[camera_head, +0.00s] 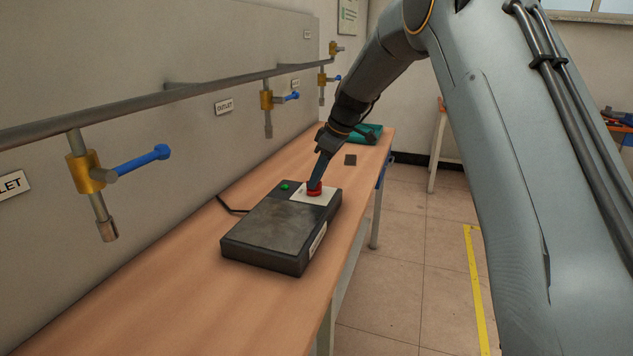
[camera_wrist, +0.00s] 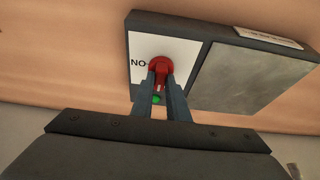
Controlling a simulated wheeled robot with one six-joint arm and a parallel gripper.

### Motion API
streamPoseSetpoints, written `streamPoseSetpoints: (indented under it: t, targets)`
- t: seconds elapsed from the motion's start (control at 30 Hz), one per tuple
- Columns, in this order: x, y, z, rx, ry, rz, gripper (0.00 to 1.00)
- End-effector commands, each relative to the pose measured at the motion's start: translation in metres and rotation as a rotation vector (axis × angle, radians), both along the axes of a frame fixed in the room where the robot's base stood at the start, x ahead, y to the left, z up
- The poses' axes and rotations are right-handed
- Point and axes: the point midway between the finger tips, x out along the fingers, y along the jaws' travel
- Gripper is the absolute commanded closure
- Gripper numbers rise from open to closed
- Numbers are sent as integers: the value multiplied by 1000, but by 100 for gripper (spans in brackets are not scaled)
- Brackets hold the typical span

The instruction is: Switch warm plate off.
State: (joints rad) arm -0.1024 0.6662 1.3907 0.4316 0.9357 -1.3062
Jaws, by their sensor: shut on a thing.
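The warm plate (camera_head: 265,235) is a dark flat box with a grey top, lying on the wooden bench; it also shows in the wrist view (camera_wrist: 250,78). A red knob (camera_head: 314,189) sits on its white panel, beside a small green light or button (camera_head: 285,186). In the wrist view, the red knob (camera_wrist: 160,68) is between my fingertips, with the letters "NO" to its left and the green part (camera_wrist: 157,99) partly seen between the fingers. My gripper (camera_head: 315,182) points down at the panel and is shut on the red knob. The fingers hide part of the knob.
The bench (camera_head: 180,290) is clear in front of the plate. A black cable (camera_head: 232,207) runs from it toward the wall. A pipe with blue-handled valves (camera_head: 140,160) runs along the wall. A small dark card (camera_head: 351,160) and a teal object (camera_head: 368,134) lie behind.

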Motion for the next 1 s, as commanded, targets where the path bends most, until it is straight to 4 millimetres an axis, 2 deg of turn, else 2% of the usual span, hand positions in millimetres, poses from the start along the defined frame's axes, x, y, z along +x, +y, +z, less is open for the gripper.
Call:
streamPoseSetpoints:
  t: [0.5, 0.53, 0.63, 1.0]
  targets:
    - [0, -1, 0, -1, 0, 22, 100]
    - [0, -1, 0, -1, 0, 22, 84]
    - [0, -1, 0, -1, 0, 22, 68]
    - [0, -2, 4, 0, -1, 21, 67]
